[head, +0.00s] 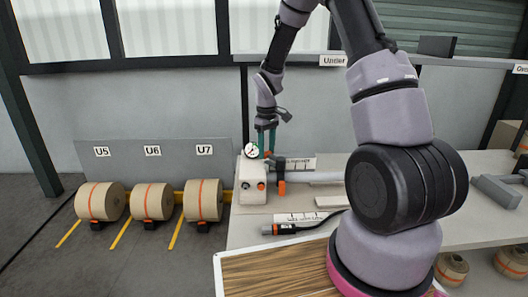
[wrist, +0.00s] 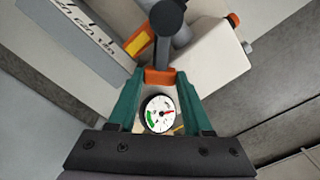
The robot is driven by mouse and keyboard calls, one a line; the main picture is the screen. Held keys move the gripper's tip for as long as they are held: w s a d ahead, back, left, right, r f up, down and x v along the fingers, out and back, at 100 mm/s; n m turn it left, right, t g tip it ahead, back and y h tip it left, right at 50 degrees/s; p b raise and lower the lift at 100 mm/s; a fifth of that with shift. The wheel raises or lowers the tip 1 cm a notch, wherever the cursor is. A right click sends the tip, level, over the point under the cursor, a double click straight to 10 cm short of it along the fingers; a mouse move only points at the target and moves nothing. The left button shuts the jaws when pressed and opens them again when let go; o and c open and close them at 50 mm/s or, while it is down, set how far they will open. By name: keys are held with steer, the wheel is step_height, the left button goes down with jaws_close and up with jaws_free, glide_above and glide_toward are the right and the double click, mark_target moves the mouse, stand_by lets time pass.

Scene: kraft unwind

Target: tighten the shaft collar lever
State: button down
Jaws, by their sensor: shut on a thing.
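My gripper (head: 266,138) reaches down over the white machine block (head: 252,180) at the left end of the shaft. In the wrist view its two green fingers (wrist: 161,82) are shut on an orange piece, which looks like the collar lever (wrist: 160,76). A dark rounded part (wrist: 168,16) stands just beyond it, with a grey stem. In the head view a black collar (head: 279,165) sits on the pale shaft (head: 318,177) beside the block. The lever's exact joint to the collar is hidden.
A round dial gauge (head: 251,150) is close to the gripper and shows between the fingers in the wrist view (wrist: 159,114). A black-and-orange hand tool (head: 288,229) lies on the bench. Paper rolls (head: 152,201) stand at left. A wood-grained board (head: 275,272) is in front.

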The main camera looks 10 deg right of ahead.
steer(key=shift+w+d+m, duration=0.15)
steer(key=shift+d+m, duration=0.65)
steer(key=shift+m, duration=0.65)
steer(key=shift+w+d+m, duration=0.2)
steer(key=shift+d+m, duration=0.55)
steer(key=shift+m, duration=0.65)
steer(key=shift+w+d+m, duration=0.15)
steer(key=shift+d+m, duration=0.65)
steer(key=shift+m, duration=0.65)
steer(key=shift+d, duration=0.1)
steer(key=shift+c, duration=1.6)
jaws_free()
steer(key=shift+s, duration=0.1)
